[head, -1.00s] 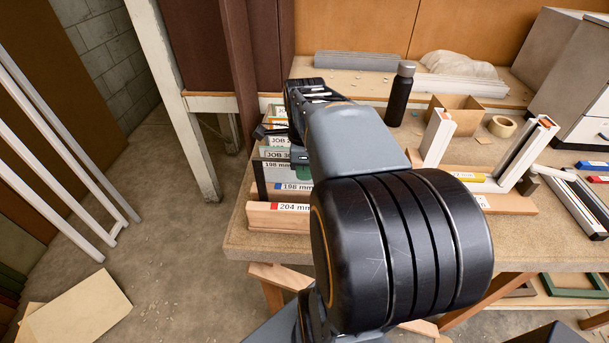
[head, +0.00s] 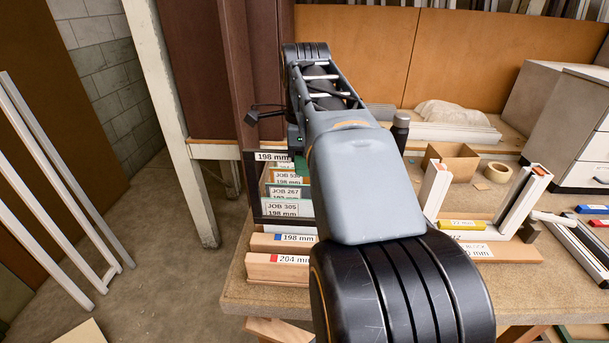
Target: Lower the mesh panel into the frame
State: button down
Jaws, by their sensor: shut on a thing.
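The mesh panel, with a thin dark border (head: 251,195) and a white "198 mm" label on its top bar, hangs upright in the head view above and in front of the job-card rack. The job labels show through it. My gripper (head: 300,162) is at the panel's upper right and shut on it; its fingertips are mostly hidden by my arm. A patch of green shows beside the gripper.
Wooden blocks labelled 198 mm (head: 270,243) and 204 mm (head: 262,268) lie at the bench's left front. White profiles (head: 60,200) lean at far left.

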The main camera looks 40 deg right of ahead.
notch_tip(320, 180, up, 9)
jog(key=p, duration=0.7)
jog(key=shift+r+p, duration=0.1)
jog(key=shift+p, duration=0.25)
